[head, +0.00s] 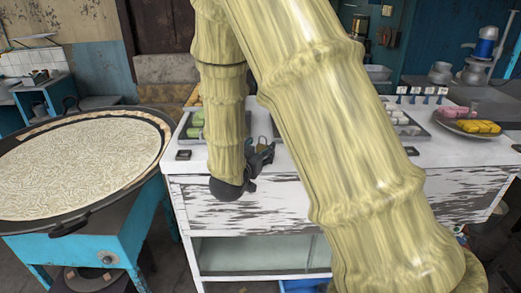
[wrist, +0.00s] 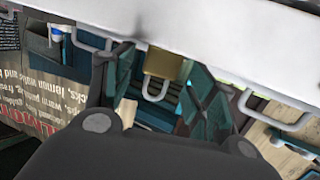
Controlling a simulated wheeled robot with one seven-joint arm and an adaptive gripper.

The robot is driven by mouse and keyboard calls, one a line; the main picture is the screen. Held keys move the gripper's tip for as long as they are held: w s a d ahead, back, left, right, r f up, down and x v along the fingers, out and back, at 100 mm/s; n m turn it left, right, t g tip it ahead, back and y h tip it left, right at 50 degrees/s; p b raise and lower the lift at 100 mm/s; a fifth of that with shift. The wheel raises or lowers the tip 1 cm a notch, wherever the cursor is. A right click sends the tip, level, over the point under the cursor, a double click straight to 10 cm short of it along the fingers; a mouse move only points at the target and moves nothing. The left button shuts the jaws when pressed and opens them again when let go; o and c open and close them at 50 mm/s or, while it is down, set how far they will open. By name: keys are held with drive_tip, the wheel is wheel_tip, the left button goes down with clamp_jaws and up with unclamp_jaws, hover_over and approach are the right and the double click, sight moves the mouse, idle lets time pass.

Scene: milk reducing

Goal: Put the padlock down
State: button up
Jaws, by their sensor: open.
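The padlock (wrist: 163,63) shows in the wrist view with a gold body and a pale grey shackle. It is between the spread fingers of my gripper (wrist: 157,72), with visible gaps on both sides. Its body meets the edge of the white counter in the picture; whether it rests fully on it I cannot tell. In the head view my gripper (head: 262,157) is at the front edge of the white counter (head: 285,162), and the padlock (head: 262,143) is a small, partly hidden shape just behind it.
A large round pan (head: 75,155) stands on a blue stand at the left. Trays of food (head: 408,128) and a plate with yellow and pink items (head: 478,127) are on the counter. A small dark object (head: 184,155) lies near its left corner. My arm hides the counter's middle.

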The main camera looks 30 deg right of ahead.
drive_tip(key=b+v, duration=0.2)
drive_tip(key=v, duration=0.8)
drive_tip(key=s+a+f+n+g+y, duration=0.1)
drive_tip(key=s+a+f+n+y, duration=0.15)
drive_tip(key=f, duration=0.75)
drive_tip(key=s+a+f+n+g+y, duration=0.1)
drive_tip(key=s+f+n+y, duration=0.15)
drive_tip(key=f, duration=0.75)
drive_tip(key=s+a+f+n+g+y, duration=0.1)
drive_tip(key=s+a+f+n+y, duration=0.15)
drive_tip(key=f, duration=0.85)
drive_tip(key=s+a+f+n+g+y, duration=0.1)
drive_tip(key=s+a+f+g+y, duration=0.1)
drive_tip(key=s+f, duration=0.7)
drive_tip(key=s+a+f+n+g+y, duration=0.1)
drive_tip(key=s+a+f+g+y, duration=0.2)
drive_tip(key=s+f, duration=0.6)
drive_tip(key=s+g, duration=0.1)
drive_tip(key=s, duration=0.6)
drive_tip(key=shift+n+g+y, duration=0.35)
drive_tip(key=shift+g, duration=0.05)
drive_tip(key=shift+s, duration=0.15)
